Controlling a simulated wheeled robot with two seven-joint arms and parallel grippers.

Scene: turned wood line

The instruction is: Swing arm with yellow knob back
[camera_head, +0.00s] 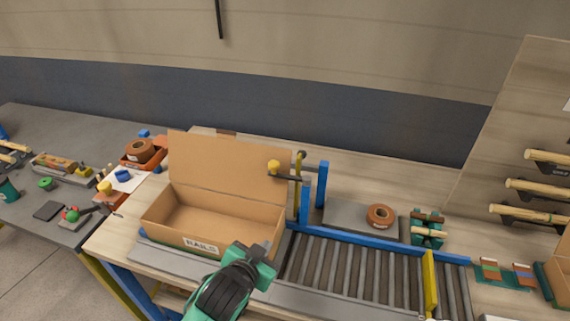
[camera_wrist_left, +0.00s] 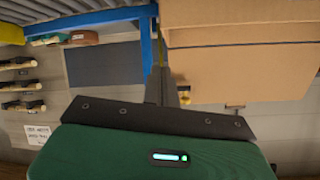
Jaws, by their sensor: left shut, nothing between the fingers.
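The yellow knob (camera_head: 273,167) sits at the end of a short dark arm (camera_head: 289,178) in front of the raised box lid. The arm points left from a yellow post (camera_head: 298,198) beside blue uprights (camera_head: 322,184) at the left end of the roller conveyor. My left gripper (camera_head: 262,264) is in front of the open box, below and nearer than the knob, and apart from it. In the left wrist view its fingers (camera_wrist_left: 168,86) are together and empty, between a blue upright (camera_wrist_left: 147,45) and the cardboard box (camera_wrist_left: 240,62). My right gripper is out of view.
The open cardboard box (camera_head: 160,222), labelled RAILS, stands left of the roller conveyor (camera_head: 345,268). Behind the conveyor, a brown roll (camera_head: 380,215) lies on a grey plate. A cluttered grey table (camera_head: 60,130) is at the left. The air above the rollers is clear.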

